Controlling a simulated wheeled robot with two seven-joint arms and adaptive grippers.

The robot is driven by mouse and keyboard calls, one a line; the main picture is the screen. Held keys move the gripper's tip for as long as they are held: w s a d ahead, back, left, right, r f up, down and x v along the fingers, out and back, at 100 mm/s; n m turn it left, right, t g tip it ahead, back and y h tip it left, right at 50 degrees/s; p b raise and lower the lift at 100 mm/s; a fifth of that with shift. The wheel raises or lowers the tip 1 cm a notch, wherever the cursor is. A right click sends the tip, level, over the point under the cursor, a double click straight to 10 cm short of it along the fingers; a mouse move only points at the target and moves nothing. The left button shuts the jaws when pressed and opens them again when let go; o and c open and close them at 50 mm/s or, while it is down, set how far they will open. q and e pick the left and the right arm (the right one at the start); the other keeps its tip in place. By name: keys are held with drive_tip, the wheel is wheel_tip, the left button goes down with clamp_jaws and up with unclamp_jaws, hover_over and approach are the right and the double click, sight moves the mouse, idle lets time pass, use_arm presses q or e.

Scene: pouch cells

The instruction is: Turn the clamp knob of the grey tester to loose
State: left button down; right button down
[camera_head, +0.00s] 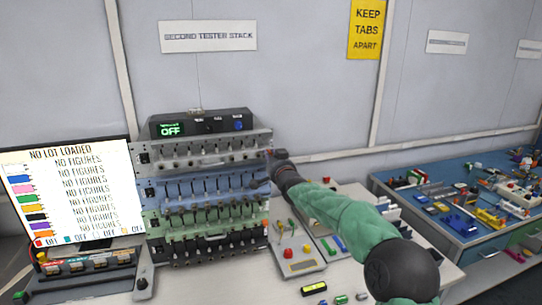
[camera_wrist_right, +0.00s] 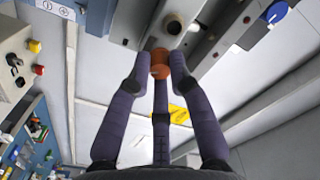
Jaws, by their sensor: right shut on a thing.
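My right gripper (camera_head: 276,157) is at the right end of this row and hides what is there in the head view. In the right wrist view its fingers (camera_wrist_right: 160,66) are closed around an orange-red clamp knob (camera_wrist_right: 161,72) beside a grey panel. The knob's turn position cannot be told. My left gripper is not in view.
A black box (camera_head: 240,124) reading OFF sits on the stack, above blue, green and dark testers. A lit screen (camera_head: 75,192) stands at left. A grey panel with red and yellow buttons (camera_head: 297,262) is below my arm. A blue table (camera_head: 455,205) with small parts is at right.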

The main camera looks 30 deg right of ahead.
drive_tip(key=n+p, duration=0.2)
drive_tip(key=n, duration=0.5)
drive_tip(key=shift+r, duration=0.2)
drive_tip(key=n+p, duration=0.2)
drive_tip(key=n, duration=0.4)
drive_tip(key=shift+n, duration=0.4)
drive_tip(key=n+p, duration=0.1)
drive_tip(key=n, duration=0.2)
drive_tip(key=shift+n, duration=0.3)
drive_tip(key=n, duration=0.3)
drive_tip(key=shift+n+p, duration=0.3)
drive_tip(key=shift+p, duration=0.1)
drive_tip(key=shift+a+f+n+p, duration=0.15)
drive_tip(key=shift+n+p, duration=0.4)
drive_tip(key=shift+n, duration=2.35)
drive_tip(key=shift+f, duration=0.15)
